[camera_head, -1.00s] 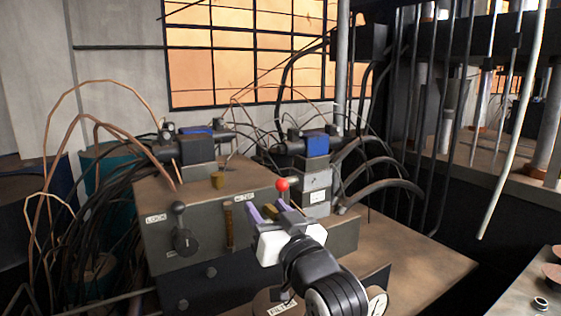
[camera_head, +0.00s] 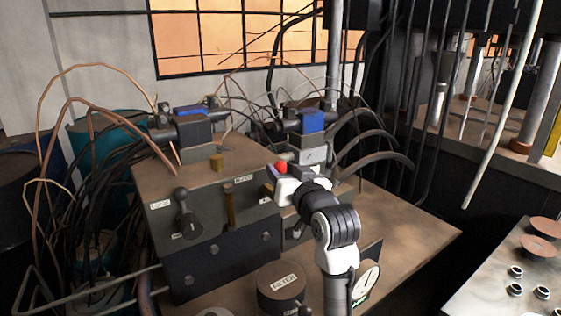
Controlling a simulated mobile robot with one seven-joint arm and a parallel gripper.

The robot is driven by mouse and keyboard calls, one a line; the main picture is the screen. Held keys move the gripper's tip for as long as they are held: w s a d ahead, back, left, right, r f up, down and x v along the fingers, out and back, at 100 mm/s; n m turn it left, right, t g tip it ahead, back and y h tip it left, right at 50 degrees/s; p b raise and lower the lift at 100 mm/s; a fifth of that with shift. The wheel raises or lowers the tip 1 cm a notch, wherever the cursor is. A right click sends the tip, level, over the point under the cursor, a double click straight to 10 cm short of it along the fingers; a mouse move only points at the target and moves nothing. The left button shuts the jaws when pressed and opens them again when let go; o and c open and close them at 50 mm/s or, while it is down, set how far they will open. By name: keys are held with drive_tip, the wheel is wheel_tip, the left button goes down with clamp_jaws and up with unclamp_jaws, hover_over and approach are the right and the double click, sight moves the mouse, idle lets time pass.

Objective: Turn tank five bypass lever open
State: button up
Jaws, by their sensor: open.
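My gripper (camera_head: 270,182) is at the front right corner of the grey metal block (camera_head: 158,250), open. Its fingers are mostly hidden by its white body. A red ball knob (camera_head: 281,167) shows right at the gripper; whether the fingers are around it or only beside it I cannot tell. A black-knobbed lever (camera_head: 183,205) stands upright on the block's front face at the left. A brass-coloured upright handle (camera_head: 229,206) is between it and my gripper. The small labels are too blurred to tell which one is the tank five bypass.
A round cap labelled FILTER (camera_head: 283,284) and a dial gauge (camera_head: 368,280) stand in front. Valves with blue tops (camera_head: 312,122) and dark hoses (camera_head: 375,157) are behind. Copper tubes (camera_head: 95,68) arch at left. The brown bench top (camera_head: 410,228) at right is clear.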

drive_tip(key=shift+x, duration=1.4)
drive_tip(key=shift+c, duration=0.3)
clamp_jaws()
